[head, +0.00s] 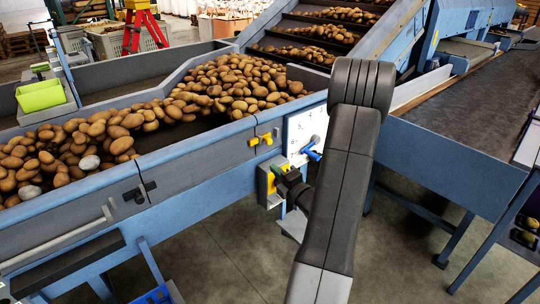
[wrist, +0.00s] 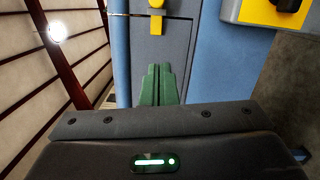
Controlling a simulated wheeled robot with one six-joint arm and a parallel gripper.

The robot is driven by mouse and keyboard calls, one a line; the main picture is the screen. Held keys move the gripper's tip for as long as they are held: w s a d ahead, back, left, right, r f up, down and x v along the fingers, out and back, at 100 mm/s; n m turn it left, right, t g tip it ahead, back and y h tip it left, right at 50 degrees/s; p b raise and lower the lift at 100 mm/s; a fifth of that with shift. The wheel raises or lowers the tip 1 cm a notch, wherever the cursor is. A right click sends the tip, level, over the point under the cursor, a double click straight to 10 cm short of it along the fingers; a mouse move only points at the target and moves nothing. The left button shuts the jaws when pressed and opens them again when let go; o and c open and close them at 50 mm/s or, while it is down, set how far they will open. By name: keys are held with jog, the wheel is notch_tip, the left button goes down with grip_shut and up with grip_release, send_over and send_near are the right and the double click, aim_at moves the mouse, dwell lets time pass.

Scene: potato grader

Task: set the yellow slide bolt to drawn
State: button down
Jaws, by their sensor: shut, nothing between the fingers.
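In the wrist view the yellow bolt (wrist: 156,19) shows at the top, upright against a grey panel. My gripper (wrist: 156,70) has green fingers that are shut together and empty. Their tips point toward the bolt and appear apart from it. In the head view my gripper (head: 279,170) is below and right of the bolt, partly hidden by my arm. I cannot tell whether the bolt is drawn.
A yellow-faced box with a black knob (wrist: 288,5) is at the upper right of the wrist view. A blue handle (head: 312,150) is on the white panel (head: 302,128), close to my arm. Potatoes (head: 225,85) fill the trough behind the wall.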

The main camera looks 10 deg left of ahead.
aim_at(259, 141)
jog(key=w+a+p, duration=0.1)
jog(key=w, duration=0.2)
jog(key=w+a+p, duration=0.1)
jog(key=w+a, duration=0.1)
jog(key=w, duration=0.1)
jog(key=w+a+r+p, duration=0.1)
jog(key=w+a, duration=0.1)
jog(key=w, duration=0.2)
jog(key=shift+w, duration=0.1)
jog(key=w+d, duration=0.2)
jog(key=w, duration=0.1)
jog(key=shift+w+d, duration=0.25)
jog(key=shift+d, duration=0.1)
